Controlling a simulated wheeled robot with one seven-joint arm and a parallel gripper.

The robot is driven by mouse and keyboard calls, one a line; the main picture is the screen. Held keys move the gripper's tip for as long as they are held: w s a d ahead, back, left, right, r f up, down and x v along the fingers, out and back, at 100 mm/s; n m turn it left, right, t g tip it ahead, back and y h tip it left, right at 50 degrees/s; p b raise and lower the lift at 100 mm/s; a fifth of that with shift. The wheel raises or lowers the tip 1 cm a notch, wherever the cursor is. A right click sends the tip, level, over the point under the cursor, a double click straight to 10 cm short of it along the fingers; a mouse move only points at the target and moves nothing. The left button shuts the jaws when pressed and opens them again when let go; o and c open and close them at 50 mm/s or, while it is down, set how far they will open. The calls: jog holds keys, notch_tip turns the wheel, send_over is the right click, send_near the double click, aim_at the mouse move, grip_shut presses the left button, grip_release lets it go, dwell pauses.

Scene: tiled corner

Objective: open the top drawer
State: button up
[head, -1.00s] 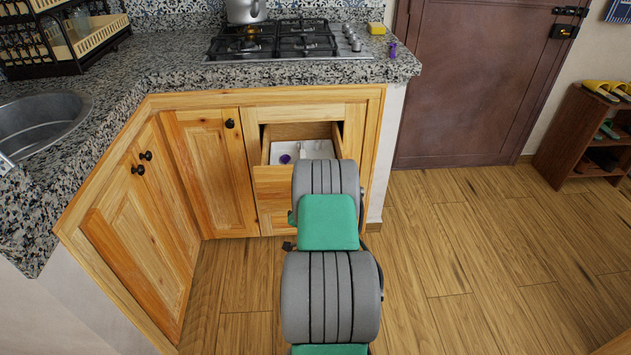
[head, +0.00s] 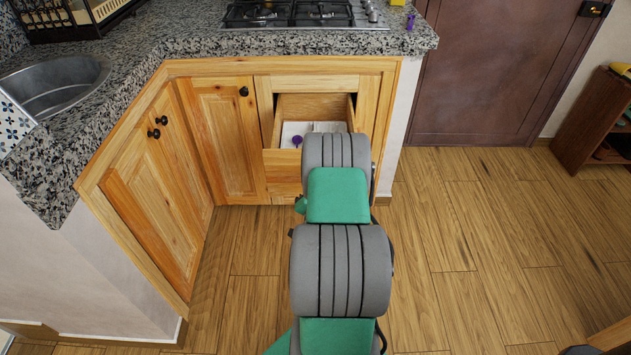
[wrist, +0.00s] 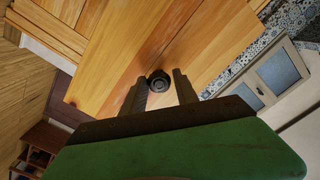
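The top drawer (head: 284,160) is the wooden drawer under the stove, pulled well out of the cabinet. Its inside shows in the head view, with a pale tray and a purple item in it. In the wrist view the drawer front (wrist: 205,45) is close and tilted, with a round dark knob (wrist: 158,80). My gripper (wrist: 159,82) is at the knob, its two fingers apart on either side. A gap shows between the knob and each finger, so it looks not clamped. In the head view my arm hides the gripper and the knob.
A granite counter (head: 180,48) with a sink (head: 55,85) and a gas stove (head: 300,14) runs above the cabinets. Closed cabinet doors (head: 222,135) stand left of the drawer. Wooden floor (head: 470,240) is clear at right, before a brown door (head: 490,70) and a shoe rack (head: 590,120).

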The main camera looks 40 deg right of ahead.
jog(key=o, duration=0.3)
jog(key=shift+s+d, duration=0.1)
jog(key=shift+d, duration=0.05)
jog(key=v, duration=0.7)
jog(key=shift+s+a, duration=0.3)
jog(key=shift+r, duration=0.1)
